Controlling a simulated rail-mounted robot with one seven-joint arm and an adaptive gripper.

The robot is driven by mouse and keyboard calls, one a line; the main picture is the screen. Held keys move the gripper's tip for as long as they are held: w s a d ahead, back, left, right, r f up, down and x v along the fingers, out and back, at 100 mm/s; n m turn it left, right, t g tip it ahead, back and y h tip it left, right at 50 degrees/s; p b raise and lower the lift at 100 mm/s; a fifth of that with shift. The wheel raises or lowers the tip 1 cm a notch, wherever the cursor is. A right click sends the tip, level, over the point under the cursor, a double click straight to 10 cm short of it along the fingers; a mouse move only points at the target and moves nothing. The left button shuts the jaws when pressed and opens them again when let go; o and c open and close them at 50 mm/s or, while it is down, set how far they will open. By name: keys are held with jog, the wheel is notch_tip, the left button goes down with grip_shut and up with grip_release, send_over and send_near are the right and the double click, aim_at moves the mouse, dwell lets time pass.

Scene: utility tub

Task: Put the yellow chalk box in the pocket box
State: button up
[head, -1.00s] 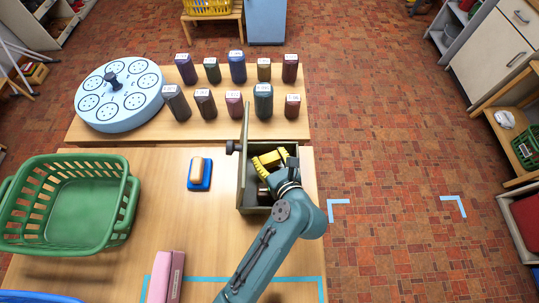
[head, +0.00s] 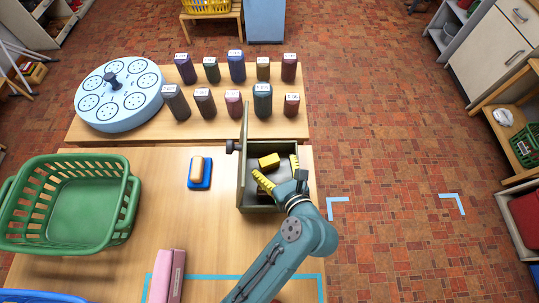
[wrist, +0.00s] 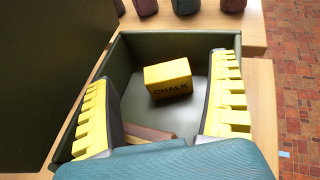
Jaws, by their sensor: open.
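The yellow chalk box (head: 269,160) lies inside an open dark green lidded box (head: 265,209), taken as the pocket box. In the wrist view, the chalk box (wrist: 168,79) rests on the grey floor near the far wall, its CHALK label facing me. My gripper (head: 279,172) has yellow ribbed fingers and is open and empty. Its fingers (wrist: 163,85) are spread wide to either side of the chalk box, apart from it and on the near side.
A reddish-brown block (wrist: 150,134) lies in the same box, partly hidden by my gripper. The raised lid (head: 243,155) stands on the left. A sponge-like eraser on a blue base (head: 199,173), a green basket (head: 75,210) and a pink box (head: 168,275) share the table.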

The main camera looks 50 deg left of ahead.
jog(key=p+v, duration=0.1)
jog(key=v, duration=0.6)
jog(key=shift+r, duration=0.3)
jog(key=shift+d, duration=0.15)
jog(key=w+d+r+n+t+h, duration=0.3)
jog(key=w+d+r+n+t, duration=0.25)
jog(key=r, duration=0.45)
jog(key=w+d+r+n+t+h, duration=0.35)
jog(key=w+d+r+n, duration=0.3)
jog(key=r, duration=0.25)
jog(key=s+d+r+n+t+h, duration=0.3)
jog(key=d+r+n+t, duration=0.1)
jog(key=r, duration=0.6)
jog(key=s+d+r+n+t+h, duration=0.4)
jog(key=d+r+n+t, duration=0.1)
jog(key=r, duration=0.6)
jog(key=shift+d+r, duration=0.15)
jog(key=shift+d, duration=0.15)
jog(key=shift+s, duration=0.1)
